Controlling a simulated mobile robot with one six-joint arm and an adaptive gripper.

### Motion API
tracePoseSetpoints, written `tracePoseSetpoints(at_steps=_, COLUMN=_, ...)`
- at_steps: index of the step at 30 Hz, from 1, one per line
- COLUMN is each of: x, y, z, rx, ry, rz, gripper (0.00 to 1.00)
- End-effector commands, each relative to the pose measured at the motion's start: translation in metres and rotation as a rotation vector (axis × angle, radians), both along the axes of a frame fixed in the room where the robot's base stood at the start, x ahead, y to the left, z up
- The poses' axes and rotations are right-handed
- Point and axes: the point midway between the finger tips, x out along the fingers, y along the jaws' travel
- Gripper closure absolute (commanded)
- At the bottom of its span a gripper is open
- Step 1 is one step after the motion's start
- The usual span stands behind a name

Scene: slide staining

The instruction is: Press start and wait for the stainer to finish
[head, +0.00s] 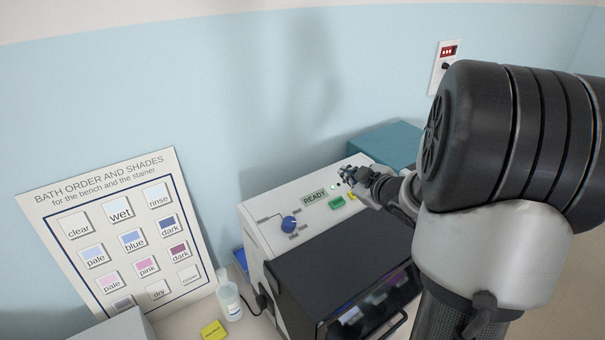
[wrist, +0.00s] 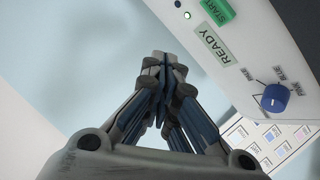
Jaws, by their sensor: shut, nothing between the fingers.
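The stainer (head: 259,247) is a white machine with a dark, closed front lid (head: 335,262). Its display (head: 314,198) reads READY, which also shows in the wrist view (wrist: 211,45). The green START button (head: 337,202) sits right of the display; in the wrist view (wrist: 217,10) it is partly cut off at the top edge. A blue knob (head: 289,223) is left of the display. My gripper (head: 347,174) is shut and empty, above and behind the panel near the button. In the wrist view its closed fingertips (wrist: 158,60) are apart from the button.
A small light (wrist: 187,15) glows white beside the button. A chart (head: 112,225) leans on the wall at left.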

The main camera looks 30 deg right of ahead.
Motion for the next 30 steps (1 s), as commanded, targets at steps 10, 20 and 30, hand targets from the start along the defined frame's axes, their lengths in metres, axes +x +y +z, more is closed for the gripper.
tracePoseSetpoints(at_steps=10, x=-0.002, y=-0.004, z=0.000, rx=0.008, ry=-0.012, rz=0.011, gripper=1.00)
tracePoseSetpoints(at_steps=20, x=0.001, y=-0.004, z=-0.008, rx=0.008, ry=-0.012, rz=0.011, gripper=1.00)
tracePoseSetpoints(at_steps=30, x=0.015, y=-0.003, z=-0.049, rx=0.010, ry=-0.011, rz=0.011, gripper=1.00)
